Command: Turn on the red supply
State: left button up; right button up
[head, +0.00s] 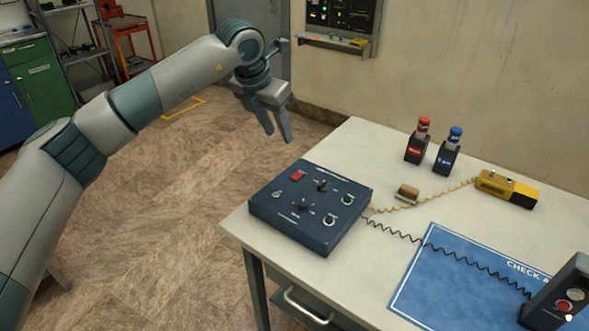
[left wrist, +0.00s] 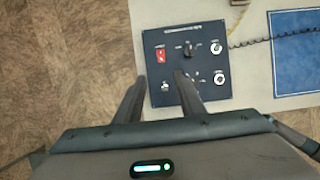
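A dark blue control box (head: 270,206) lies on the table. Its top carries a red rocker switch (head: 298,175) at the far left corner, dark knobs (head: 323,185) and round sockets or buttons. The left wrist view shows the box (left wrist: 203,100) with the red switch (left wrist: 160,55) upright at its upper left. My left gripper (head: 278,137) is open and empty, in the air beyond the box's far left side. My right gripper is not in view.
A yellow device (head: 507,188) with a coiled cord, a small brown block (head: 408,192) and a blue mat (head: 430,287) lie on the table (head: 358,140). A dark box with buttons (head: 560,300) stands at right. A black coiled cord leaves the control box.

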aim_at(297, 175)
pick_arm(q)
jog(key=shift+f, duration=0.1)
